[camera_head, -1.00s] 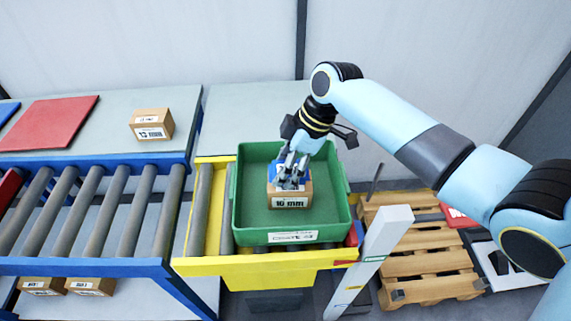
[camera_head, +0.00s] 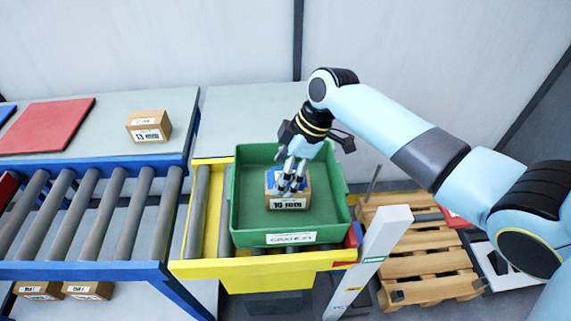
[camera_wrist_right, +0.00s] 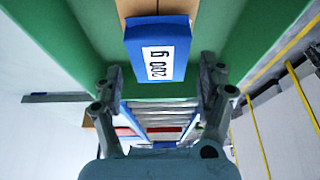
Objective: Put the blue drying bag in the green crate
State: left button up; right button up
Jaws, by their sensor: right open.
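The blue drying bag (camera_wrist_right: 157,50), with a "200 g" label, lies on a brown cardboard box (camera_head: 288,203) inside the green crate (camera_head: 342,210). In the head view the bag (camera_head: 273,179) is mostly hidden behind the fingers. My right gripper (camera_head: 291,188) reaches down into the crate at the bag. In the right wrist view its two fingers (camera_wrist_right: 162,75) are spread wide, with clear gaps on both sides of the bag. My left gripper is not in view.
The crate sits on a yellow roller conveyor (camera_head: 196,225), beside a blue-framed roller conveyor (camera_head: 105,215). A white post (camera_head: 370,262) stands close at the crate's right, with a wooden pallet (camera_head: 425,250) beyond. Another box (camera_head: 149,126) and a red sheet (camera_head: 45,126) lie on the grey table (camera_head: 100,110).

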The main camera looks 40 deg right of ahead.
jog(key=shift+r, duration=0.4)
jog(key=v, duration=1.2)
jog(key=shift+r, duration=0.2)
jog(key=shift+s, duration=0.1)
